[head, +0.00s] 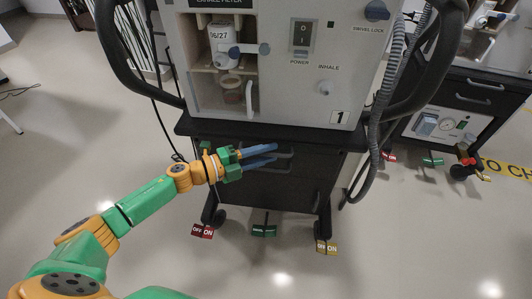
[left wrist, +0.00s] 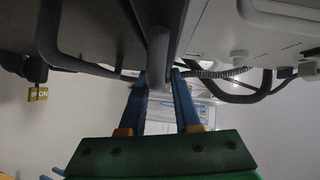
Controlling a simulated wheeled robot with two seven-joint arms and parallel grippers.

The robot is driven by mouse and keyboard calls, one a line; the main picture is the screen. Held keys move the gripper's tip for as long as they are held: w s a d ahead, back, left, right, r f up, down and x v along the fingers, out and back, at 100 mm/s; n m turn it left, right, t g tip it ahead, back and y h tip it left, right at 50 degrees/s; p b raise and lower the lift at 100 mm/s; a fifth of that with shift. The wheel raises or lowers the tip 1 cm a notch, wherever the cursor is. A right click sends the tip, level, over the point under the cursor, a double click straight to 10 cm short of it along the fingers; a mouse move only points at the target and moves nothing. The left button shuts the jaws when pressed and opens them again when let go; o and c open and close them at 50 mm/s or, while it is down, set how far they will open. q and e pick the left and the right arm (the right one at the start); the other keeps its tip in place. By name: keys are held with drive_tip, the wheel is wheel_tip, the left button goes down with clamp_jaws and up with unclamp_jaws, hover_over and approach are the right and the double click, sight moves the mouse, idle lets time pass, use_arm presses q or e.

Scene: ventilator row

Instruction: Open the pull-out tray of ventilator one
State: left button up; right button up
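Ventilator one (head: 290,90) is the pale machine marked "1" on a dark stand. Below its body is a dark ledge (head: 315,136), with dark drawer fronts under it; the tray's outline is hard to make out. My left gripper (head: 276,154) is in front of the upper front, its blue fingers spread apart and partly hiding a handle. In the left wrist view a grey bar handle (left wrist: 158,50) lies in line with the gap between the open fingers (left wrist: 160,78). I cannot tell whether they touch it. My right gripper is out of view.
A lower loop handle (left wrist: 48,45) is at left in the wrist view. A corrugated hose (head: 375,140) hangs at right. Another ventilator (head: 450,110) stands further right. The front floor is clear.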

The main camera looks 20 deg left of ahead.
use_arm(q)
clamp_jaws()
idle(1.2)
